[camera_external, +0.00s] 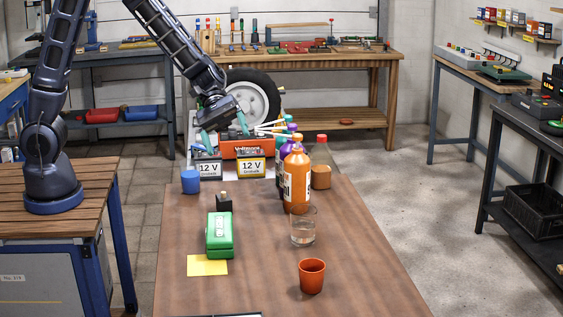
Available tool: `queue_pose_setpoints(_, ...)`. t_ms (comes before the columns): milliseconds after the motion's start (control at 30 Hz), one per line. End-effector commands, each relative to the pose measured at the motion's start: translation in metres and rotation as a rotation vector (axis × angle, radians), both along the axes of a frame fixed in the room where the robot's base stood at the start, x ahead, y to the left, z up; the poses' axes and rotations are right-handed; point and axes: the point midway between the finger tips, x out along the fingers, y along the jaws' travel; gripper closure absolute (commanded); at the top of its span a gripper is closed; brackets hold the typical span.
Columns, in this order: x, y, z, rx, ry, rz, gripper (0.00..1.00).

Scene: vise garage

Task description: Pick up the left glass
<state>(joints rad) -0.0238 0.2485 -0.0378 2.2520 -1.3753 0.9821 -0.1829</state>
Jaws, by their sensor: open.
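One clear glass (303,228) stands upright on the brown table, right of its middle. A small orange cup (312,276) stands in front of it. A blue cup (190,182) stands at the table's far left. I cannot tell a second clear glass in view. My gripper (224,134) is open, with teal fingers spread and pointing down, over the far end of the table. It is above the 12 V batteries and the red-orange box, far behind and left of the clear glass. Nothing shows between its fingers.
An orange bottle (297,180) stands right behind the glass, with more bottles around it. Batteries (251,167) stand at the table's far end. The table's front right is clear.

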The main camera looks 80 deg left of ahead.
Motion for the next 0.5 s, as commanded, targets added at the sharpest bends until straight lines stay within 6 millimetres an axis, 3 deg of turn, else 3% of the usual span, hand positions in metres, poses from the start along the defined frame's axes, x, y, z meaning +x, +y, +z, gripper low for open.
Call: queue_pose_setpoints(500, 0.104, -0.001, -0.13, -0.268, 0.3, 0.42, 0.14)
